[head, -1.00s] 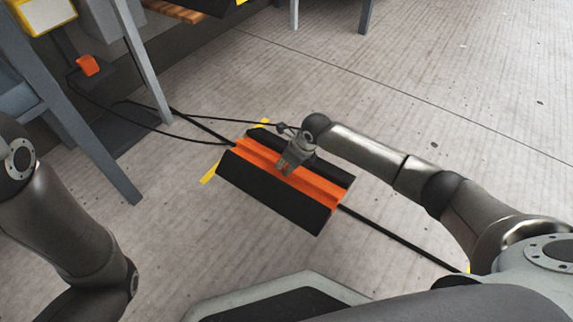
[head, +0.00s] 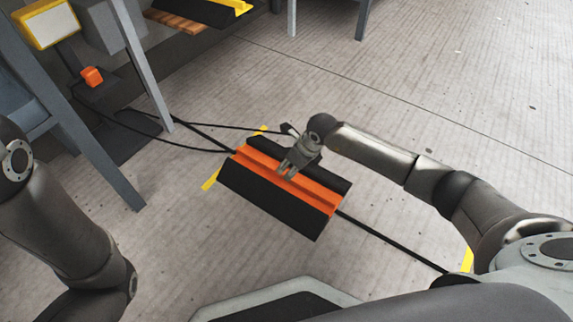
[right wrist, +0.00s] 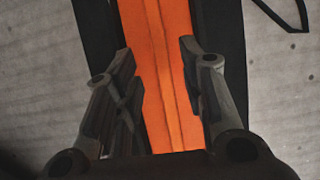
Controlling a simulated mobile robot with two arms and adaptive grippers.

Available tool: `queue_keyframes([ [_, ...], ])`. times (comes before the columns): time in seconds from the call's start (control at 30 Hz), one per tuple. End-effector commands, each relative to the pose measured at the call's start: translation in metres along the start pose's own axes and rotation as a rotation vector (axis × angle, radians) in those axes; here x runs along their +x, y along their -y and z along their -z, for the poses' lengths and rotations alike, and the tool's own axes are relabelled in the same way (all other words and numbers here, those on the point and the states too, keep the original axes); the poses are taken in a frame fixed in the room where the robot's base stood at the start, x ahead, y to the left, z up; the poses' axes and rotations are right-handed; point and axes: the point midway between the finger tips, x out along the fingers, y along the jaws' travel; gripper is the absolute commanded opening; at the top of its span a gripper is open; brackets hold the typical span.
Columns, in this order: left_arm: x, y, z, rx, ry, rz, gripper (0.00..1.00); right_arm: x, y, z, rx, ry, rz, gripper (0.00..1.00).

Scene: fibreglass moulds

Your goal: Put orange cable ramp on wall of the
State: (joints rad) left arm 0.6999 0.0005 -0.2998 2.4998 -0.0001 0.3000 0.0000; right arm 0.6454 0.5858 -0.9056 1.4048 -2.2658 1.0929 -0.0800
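The orange cable ramp (head: 312,194) lies on the floor in the middle of the head view, an orange centre strip between two black sloped sides. My right gripper (head: 285,171) is over its middle, pointing down. I cannot tell whether the fingertips touch the ramp. My left arm shows at the left edge of the head view, but its gripper is out of frame.
A black cable (head: 390,240) runs out from the ramp's right end, and more cables lead left. Yellow tape marks (head: 209,183) lie on the floor near it. A grey metal frame (head: 85,150) stands at left. Another black and yellow ramp (head: 205,12) sits at the top. Floor at right is open.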

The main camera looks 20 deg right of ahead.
Motion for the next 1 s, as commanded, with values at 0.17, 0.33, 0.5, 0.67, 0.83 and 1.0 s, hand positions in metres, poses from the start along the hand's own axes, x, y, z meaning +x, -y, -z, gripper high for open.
queue_keyframes([
  [0.17, 0.025, 0.005, -0.009, 0.000, 0.000, 0.000, 0.00, -0.037, 0.000, -0.002, 0.000, -0.001, 0.000, 0.37],
  [0.33, 0.038, 0.008, -0.013, 0.000, 0.000, 0.000, 0.00, -0.059, 0.000, -0.001, 0.000, -0.001, -0.001, 0.37],
  [0.5, 0.043, 0.009, -0.015, 0.000, -0.001, 0.000, 0.00, -0.069, -0.001, 0.000, 0.000, -0.001, -0.002, 0.37],
  [0.67, 0.043, 0.009, -0.015, 0.000, -0.001, 0.000, 0.00, -0.071, 0.000, 0.000, 0.001, -0.001, -0.002, 0.37],
  [0.83, 0.042, 0.009, -0.015, -0.001, 0.002, 0.001, 0.00, -0.071, -0.002, -0.002, 0.001, 0.004, -0.006, 0.37],
  [1.0, 0.042, 0.009, -0.016, -0.001, 0.004, 0.002, 0.00, -0.088, -0.048, -0.047, 0.019, 0.122, -0.139, 0.37],
])
